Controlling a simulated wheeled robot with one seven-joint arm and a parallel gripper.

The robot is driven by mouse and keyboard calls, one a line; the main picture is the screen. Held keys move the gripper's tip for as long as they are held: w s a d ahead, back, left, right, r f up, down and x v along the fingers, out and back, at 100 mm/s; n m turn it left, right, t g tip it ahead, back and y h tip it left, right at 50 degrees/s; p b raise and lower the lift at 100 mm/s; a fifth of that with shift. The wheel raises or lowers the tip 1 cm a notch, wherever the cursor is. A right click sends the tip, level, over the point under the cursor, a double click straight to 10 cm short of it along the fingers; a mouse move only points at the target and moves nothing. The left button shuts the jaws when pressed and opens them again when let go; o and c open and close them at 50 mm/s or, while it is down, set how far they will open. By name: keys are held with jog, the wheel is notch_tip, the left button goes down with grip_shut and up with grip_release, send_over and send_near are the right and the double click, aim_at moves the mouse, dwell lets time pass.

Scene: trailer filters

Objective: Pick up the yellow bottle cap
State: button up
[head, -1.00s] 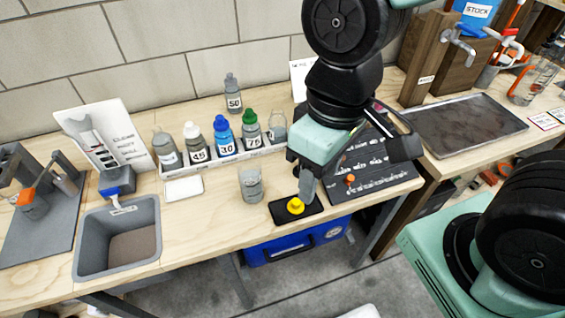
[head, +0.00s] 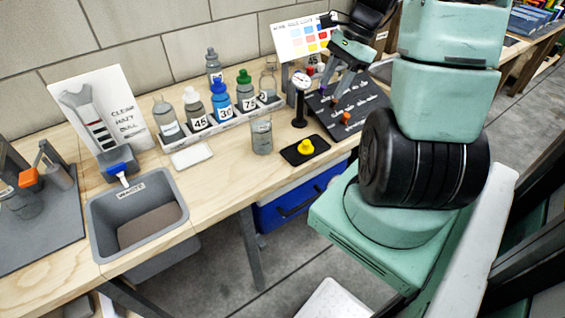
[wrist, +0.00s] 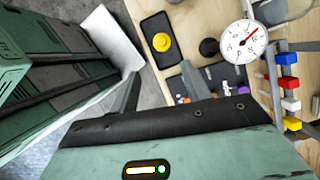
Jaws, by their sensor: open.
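The yellow bottle cap (head: 306,147) sits on a small black tray (head: 290,156) near the front edge of the wooden bench. In the wrist view the cap (wrist: 161,42) lies on the tray (wrist: 155,20), beyond the fingertips. My gripper (head: 333,98) is open and empty, above the dark board to the right of the cap and apart from it. In the wrist view its two fingers (wrist: 160,88) stand spread, with nothing between them.
A round dial gauge (head: 301,80) on a black stand is close behind the tray, beside my gripper. A clear container (head: 261,136) stands left of the tray. Labelled bottles (head: 221,103) stand in a white rack behind. A grey waste bin (head: 140,212) is at left.

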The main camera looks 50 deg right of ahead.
send_near(307, 141)
jog(key=shift+m, duration=0.4)
jog(key=x, duration=0.8)
jog(key=shift+a+f, duration=0.2)
jog(key=shift+f, duration=0.15)
grip_shut()
